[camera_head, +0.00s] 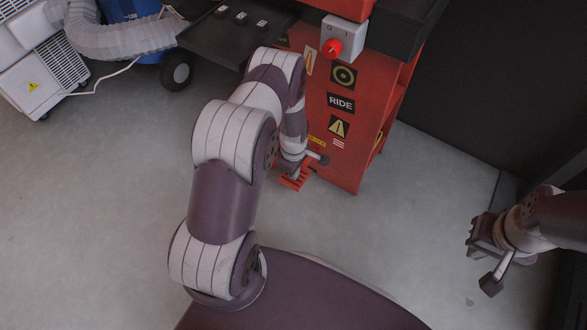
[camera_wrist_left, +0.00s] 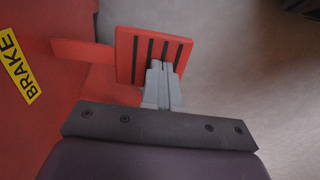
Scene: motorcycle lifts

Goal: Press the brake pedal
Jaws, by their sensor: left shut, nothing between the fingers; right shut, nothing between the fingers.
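The brake pedal (camera_head: 290,184) is a red plate with dark slots, low on the side of the red lift. It also shows in the left wrist view (camera_wrist_left: 133,58), next to a yellow BRAKE label (camera_wrist_left: 18,66). My left gripper (camera_head: 296,174) reaches down to the pedal. In the left wrist view its fingers (camera_wrist_left: 162,68) are shut and empty. Their tips overlap the pedal's lower right part; whether they touch it I cannot tell. My right gripper (camera_head: 474,240) is shut, with nothing held, above the floor at the right, far from the pedal.
The red lift cabinet (camera_head: 366,145) stands behind the pedal, with a grey box and red knob (camera_head: 332,48) at its top. A dark tray (camera_head: 236,24) juts out left. A blue machine (camera_head: 127,12) with a hose stands back left. Grey floor is free at left and centre right.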

